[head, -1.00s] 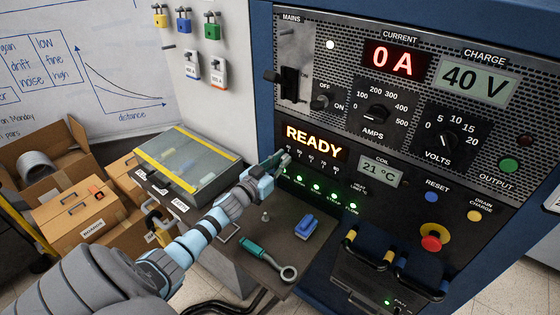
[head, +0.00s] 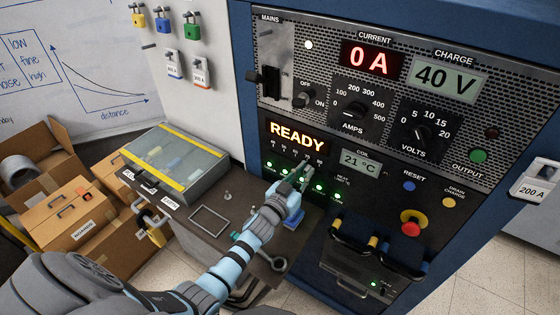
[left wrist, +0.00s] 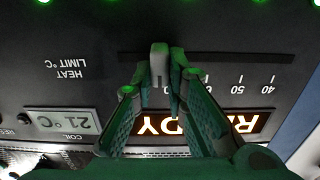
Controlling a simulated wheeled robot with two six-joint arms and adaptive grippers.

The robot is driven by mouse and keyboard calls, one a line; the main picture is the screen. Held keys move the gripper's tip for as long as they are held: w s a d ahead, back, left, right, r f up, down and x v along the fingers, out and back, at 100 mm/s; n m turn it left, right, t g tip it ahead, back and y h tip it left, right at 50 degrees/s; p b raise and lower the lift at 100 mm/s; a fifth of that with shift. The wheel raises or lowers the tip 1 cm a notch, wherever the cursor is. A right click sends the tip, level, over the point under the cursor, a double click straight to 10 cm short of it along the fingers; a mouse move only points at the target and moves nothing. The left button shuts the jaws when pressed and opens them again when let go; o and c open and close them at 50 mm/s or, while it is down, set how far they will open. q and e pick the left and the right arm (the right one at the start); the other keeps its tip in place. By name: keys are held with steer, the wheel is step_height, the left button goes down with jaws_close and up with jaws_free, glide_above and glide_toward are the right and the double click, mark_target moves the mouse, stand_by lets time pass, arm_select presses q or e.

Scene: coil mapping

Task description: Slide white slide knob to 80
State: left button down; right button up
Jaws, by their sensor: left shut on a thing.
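The white slide knob (left wrist: 159,62) sits on a dark horizontal slot (left wrist: 240,58) in the panel. In the left wrist view, which is upside down, it stands between the fingertips of my left gripper (left wrist: 158,80), which is shut on it. The scale marks 40, 50 and 60 show to one side; the knob is beyond 60, and the marks nearest it are hidden by my fingers. In the head view my left gripper (head: 304,173) is at the slider below the READY display (head: 297,136), covering the knob. My right gripper is not in view.
Several green lights (head: 319,187) lie just below the slider. The coil display (head: 360,160) reads 21 °C to the right. A red emergency button (head: 411,228) is lower right. A small shelf (head: 188,208) with a glass-topped case (head: 176,160) stands left.

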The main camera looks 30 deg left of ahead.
mark_target(320, 170)
arm_select(q)
steer(key=shift+s+d, duration=0.1)
steer(key=shift+d, duration=1.4)
steer(key=c, duration=2)
jaws_free()
steer(key=o, duration=0.4)
steer(key=shift+d, duration=0.2)
steer(key=shift+s+a, duration=0.15)
steer(key=shift+s, duration=0.3)
steer(key=s, duration=1.1)
steer(key=shift+a, duration=0.2)
